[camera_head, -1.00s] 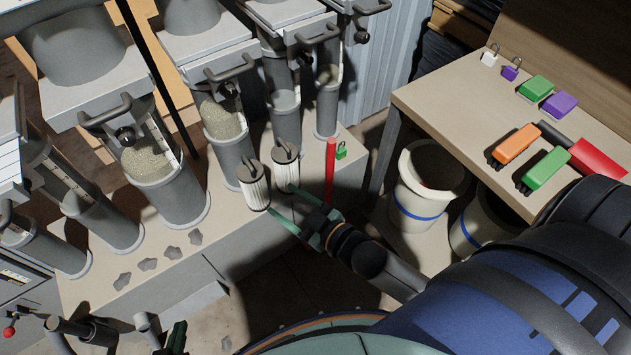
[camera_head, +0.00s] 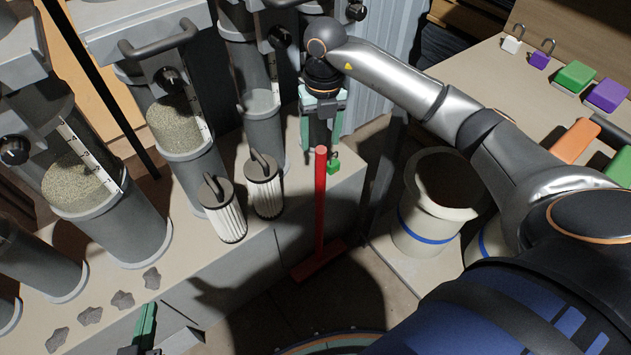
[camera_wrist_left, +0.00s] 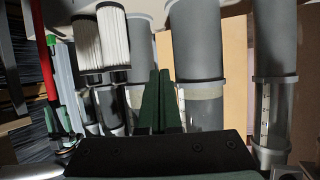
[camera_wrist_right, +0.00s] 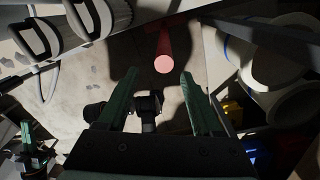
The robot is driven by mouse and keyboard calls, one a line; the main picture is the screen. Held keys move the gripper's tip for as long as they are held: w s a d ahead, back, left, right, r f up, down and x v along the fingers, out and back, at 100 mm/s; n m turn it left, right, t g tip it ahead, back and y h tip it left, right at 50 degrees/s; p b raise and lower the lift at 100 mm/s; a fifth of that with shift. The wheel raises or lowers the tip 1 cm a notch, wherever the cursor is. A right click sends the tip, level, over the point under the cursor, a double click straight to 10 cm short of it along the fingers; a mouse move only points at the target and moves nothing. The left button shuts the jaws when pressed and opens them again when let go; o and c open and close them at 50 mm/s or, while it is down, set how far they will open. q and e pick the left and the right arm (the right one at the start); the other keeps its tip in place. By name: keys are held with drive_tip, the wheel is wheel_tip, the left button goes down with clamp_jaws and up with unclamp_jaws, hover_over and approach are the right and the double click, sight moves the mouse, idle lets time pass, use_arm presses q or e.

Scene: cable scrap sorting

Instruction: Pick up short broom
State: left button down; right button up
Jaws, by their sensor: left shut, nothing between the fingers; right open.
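The short broom (camera_head: 320,205) is red and stands upright, its handle pointing up and its flat red head (camera_head: 318,262) low down in front of the bench. My right gripper (camera_head: 321,135) points down at the top of the handle. In the right wrist view the round handle end (camera_wrist_right: 163,63) shows between and beyond the open fingers (camera_wrist_right: 160,76), which do not grip it. My left gripper (camera_head: 149,308) is shut and empty at the bottom of the head view, away from the broom. The left wrist view shows its closed fingers (camera_wrist_left: 160,75) and the red handle (camera_wrist_left: 45,70) at the left edge.
Two white ribbed filters (camera_head: 224,212) stand on the bench left of the broom, before grey cylinders (camera_head: 180,130) of granules. A green padlock (camera_head: 333,166) is just right of the handle. A white bucket (camera_head: 430,205) stands further right, beside a table with coloured blocks.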

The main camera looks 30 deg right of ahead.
sight(321, 169)
drive_tip(key=f, duration=0.2)
drive_tip(key=f+b, duration=0.1)
drive_tip(key=f, duration=0.3)
drive_tip(key=shift+d+f, duration=0.25)
drive_tip(key=shift+d, duration=0.15)
drive_tip(key=shift+f+b, duration=0.35)
drive_tip(key=shift+f, duration=0.2)
drive_tip(key=f, duration=0.2)
drive_tip(key=f+b, duration=0.1)
drive_tip(key=f, duration=0.1)
drive_tip(key=shift+w+a+f, duration=0.1)
drive_tip(key=shift+w+a, duration=0.05)
drive_tip(key=shift+w, duration=0.05)
drive_tip(key=shift+f, duration=0.2)
use_arm(q)
wheel_tip(321, 169, up, 18)
drive_tip(key=w+m+t+h, duration=0.2)
drive_tip(key=m+t+h, duration=0.1)
drive_tip(key=t, duration=0.4)
drive_tip(key=shift+d+t+h, duration=0.3)
drive_tip(key=shift+d+h, duration=0.1)
use_arm(e)
clamp_jaws()
drive_tip(key=shift+r, duration=0.1)
